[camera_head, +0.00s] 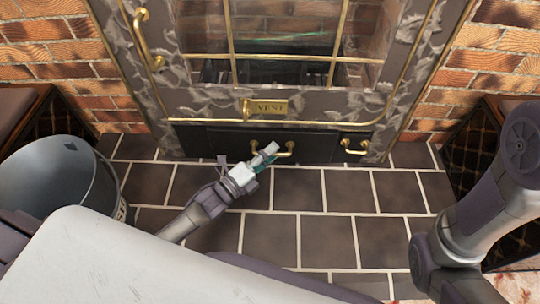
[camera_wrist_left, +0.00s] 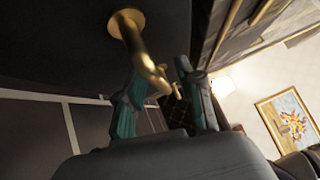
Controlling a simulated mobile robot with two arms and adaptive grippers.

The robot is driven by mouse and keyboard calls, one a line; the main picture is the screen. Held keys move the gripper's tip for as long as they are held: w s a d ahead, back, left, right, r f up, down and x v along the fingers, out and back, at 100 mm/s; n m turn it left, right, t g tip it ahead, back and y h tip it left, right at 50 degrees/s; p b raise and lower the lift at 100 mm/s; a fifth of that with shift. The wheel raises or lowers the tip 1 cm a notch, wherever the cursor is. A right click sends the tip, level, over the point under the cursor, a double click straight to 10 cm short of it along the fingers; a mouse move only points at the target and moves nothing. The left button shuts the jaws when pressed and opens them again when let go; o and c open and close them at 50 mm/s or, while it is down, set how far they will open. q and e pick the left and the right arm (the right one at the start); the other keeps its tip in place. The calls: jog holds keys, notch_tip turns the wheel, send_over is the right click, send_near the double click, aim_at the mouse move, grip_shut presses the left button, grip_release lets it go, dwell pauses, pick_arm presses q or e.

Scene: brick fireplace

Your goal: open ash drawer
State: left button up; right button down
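The ash drawer (camera_head: 228,139) is a dark panel low in the fireplace front, below the brass VENT plate, and looks closed. Its brass handle (camera_head: 289,148) is partly hidden by my left gripper (camera_head: 265,157), which reaches it from the lower left. In the left wrist view, the handle (camera_wrist_left: 134,40) runs down from its round mount into the space between the two teal-and-grey fingers (camera_wrist_left: 162,73). The fingers stand apart, open around the handle; I cannot tell whether either one touches it. My right arm shows at the right, but its gripper is out of frame.
A second small brass handle (camera_head: 354,147) is to the right of the drawer. A brass rail (camera_head: 200,121) runs just above. A grey bucket (camera_head: 62,180) stands at the left. The tiled hearth floor (camera_head: 325,190) in front of the drawer is clear.

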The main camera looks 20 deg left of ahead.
pick_arm(q)
grip_shut()
dwell(0.4)
